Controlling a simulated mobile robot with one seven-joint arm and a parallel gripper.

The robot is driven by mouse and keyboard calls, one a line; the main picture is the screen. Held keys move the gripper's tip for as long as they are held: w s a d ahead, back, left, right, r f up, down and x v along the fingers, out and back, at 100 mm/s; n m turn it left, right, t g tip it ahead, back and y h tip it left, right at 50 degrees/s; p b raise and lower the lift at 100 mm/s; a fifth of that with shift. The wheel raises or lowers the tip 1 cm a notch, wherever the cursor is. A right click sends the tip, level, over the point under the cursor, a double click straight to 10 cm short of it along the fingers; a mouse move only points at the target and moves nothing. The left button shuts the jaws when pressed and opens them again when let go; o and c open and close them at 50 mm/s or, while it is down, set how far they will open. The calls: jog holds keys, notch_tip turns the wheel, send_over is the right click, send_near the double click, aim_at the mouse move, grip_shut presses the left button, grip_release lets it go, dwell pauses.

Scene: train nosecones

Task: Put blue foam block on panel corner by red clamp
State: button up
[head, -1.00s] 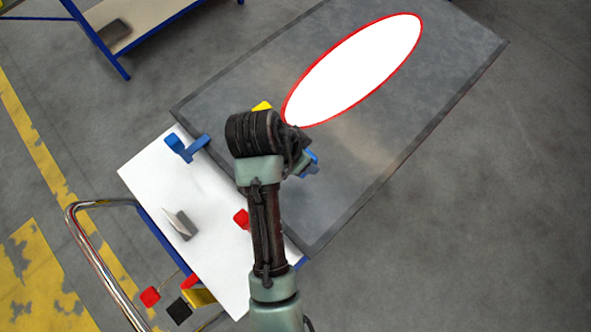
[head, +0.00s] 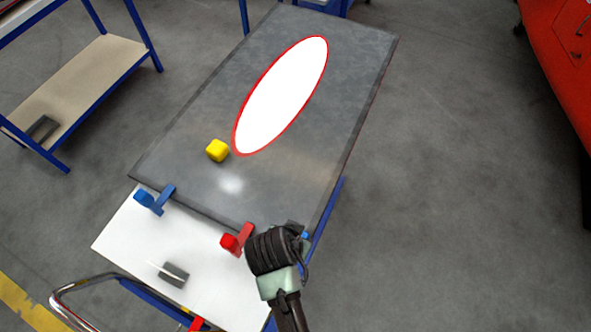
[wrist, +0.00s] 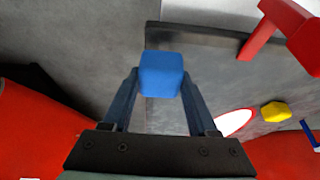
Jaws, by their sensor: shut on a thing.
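The blue foam block (wrist: 161,74) is between the two fingers of my gripper (wrist: 161,85), which is shut on it. In the wrist view it overlaps the edge of the grey panel (wrist: 205,65) near one corner; I cannot tell whether it touches the panel. In the head view only a small blue bit (head: 305,235) shows past my gripper (head: 298,232), at the panel's near right corner. The red clamp (head: 238,239) grips the panel's near edge (head: 190,203) just left of my wrist. It also shows at upper right in the wrist view (wrist: 285,28).
A yellow block (head: 217,150) sits on the panel by a white oval opening with a red rim (head: 323,62). A blue clamp (head: 153,199) holds the near edge farther left. A grey object (head: 174,275) lies on the white board (head: 125,240). A shelf (head: 75,90) stands at left.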

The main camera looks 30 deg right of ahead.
jog(key=shift+f, duration=1.7)
jog(key=shift+f, duration=0.2)
jog(key=o, duration=1.3)
jog(key=shift+r, duration=0.1)
